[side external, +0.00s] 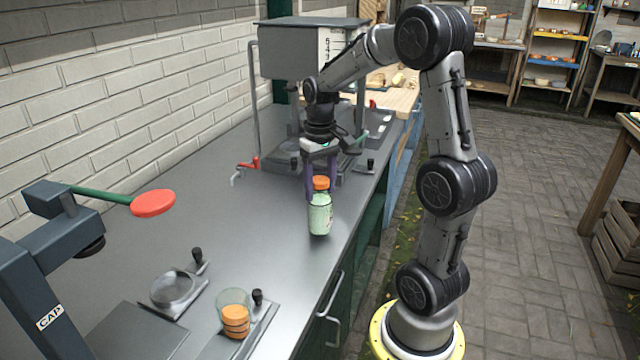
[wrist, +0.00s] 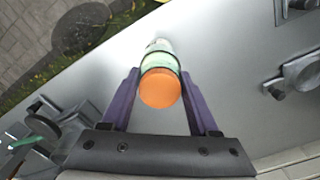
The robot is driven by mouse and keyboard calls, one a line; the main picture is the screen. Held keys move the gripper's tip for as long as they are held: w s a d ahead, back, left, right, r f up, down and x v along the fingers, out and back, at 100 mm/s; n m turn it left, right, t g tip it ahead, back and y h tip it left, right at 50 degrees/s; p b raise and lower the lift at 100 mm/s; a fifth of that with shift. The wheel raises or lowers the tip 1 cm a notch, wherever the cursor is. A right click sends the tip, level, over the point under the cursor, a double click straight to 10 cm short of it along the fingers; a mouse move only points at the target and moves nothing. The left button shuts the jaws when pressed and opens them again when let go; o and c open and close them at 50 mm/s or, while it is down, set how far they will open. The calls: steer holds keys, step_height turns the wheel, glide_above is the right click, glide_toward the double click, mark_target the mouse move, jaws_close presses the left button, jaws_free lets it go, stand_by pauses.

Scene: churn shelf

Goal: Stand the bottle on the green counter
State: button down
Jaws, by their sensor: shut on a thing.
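The bottle (side external: 320,217) is pale green with an orange cap. It hangs nearly upright, slightly tilted, in my gripper (side external: 322,190). The purple fingers are shut on it from both sides just below the cap. In the wrist view the bottle (wrist: 160,60) shows its orange cap towards the camera, between the two fingers. The counter (side external: 270,225) has a grey metal top and a dark green front side. The bottle is over this top, close to its right edge. I cannot tell whether its base touches the surface.
A capping press (side external: 45,250) with a red disc on a green lever stands at the left. A grey hopper machine (side external: 305,50) stands behind. The mid counter is clear.

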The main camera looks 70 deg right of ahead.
steer(key=shift+f, duration=0.15)
steer(key=shift+f, duration=0.35)
stand_by(0.7)
steer(key=shift+f, duration=0.25)
steer(key=shift+c, duration=0.3)
jaws_free()
steer(key=shift+c, duration=1.1)
